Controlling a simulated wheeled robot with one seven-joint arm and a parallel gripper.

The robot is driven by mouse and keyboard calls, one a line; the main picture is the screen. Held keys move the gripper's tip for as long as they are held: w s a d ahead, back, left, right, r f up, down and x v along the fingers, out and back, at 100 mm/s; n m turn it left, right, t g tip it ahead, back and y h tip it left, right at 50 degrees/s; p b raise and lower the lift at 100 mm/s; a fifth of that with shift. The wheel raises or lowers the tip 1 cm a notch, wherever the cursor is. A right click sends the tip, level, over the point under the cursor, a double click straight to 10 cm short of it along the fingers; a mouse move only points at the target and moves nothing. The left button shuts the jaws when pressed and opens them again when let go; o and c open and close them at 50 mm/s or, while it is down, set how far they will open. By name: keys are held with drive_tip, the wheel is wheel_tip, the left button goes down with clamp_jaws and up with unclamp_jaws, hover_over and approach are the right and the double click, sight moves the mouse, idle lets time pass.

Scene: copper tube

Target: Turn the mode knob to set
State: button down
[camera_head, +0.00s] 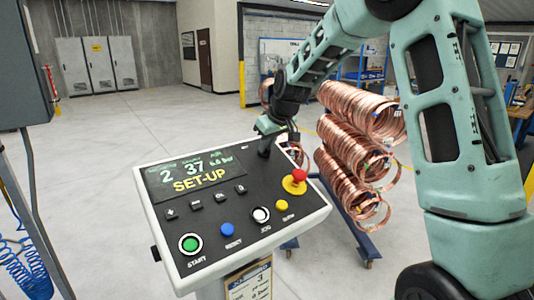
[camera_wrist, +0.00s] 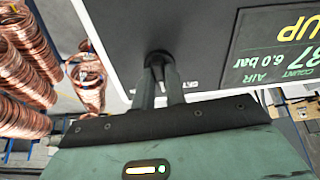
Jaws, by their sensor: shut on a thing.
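The control panel (camera_head: 185,225) is a white-edged box with a black face, tilted toward me. Its display (camera_head: 195,175) reads "SET-UP" in yellow, with green figures above. My gripper (camera_head: 264,153) is at the panel's far right corner, pointing down at the face. In the wrist view, my gripper (camera_wrist: 158,66) has its two dark fingers closed around the small black mode knob (camera_wrist: 157,56). The fingers cover most of the knob, so its pointer cannot be seen. A partly covered white label shows beside the fingers.
Copper coils (camera_head: 355,150) hang on a blue rack behind.

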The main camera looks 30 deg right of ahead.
drive_tip(key=n+b, duration=0.1)
drive_tip(key=n, duration=0.3)
drive_tip(key=shift+f+n+b, duration=0.1)
drive_tip(key=shift+n+b, duration=0.2)
drive_tip(key=shift+b, duration=0.05)
drive_tip(key=shift+n, duration=1.6)
drive_tip(key=shift+n+y, duration=0.3)
drive_tip(key=c, duration=1.4)
unclamp_jaws()
drive_tip(key=shift+c, duration=0.2)
drive_tip(key=shift+b, duration=0.3)
drive_tip(key=b+v, duration=0.3)
drive_tip(key=v, duration=1.4)
drive_tip(key=shift+r, duration=0.4)
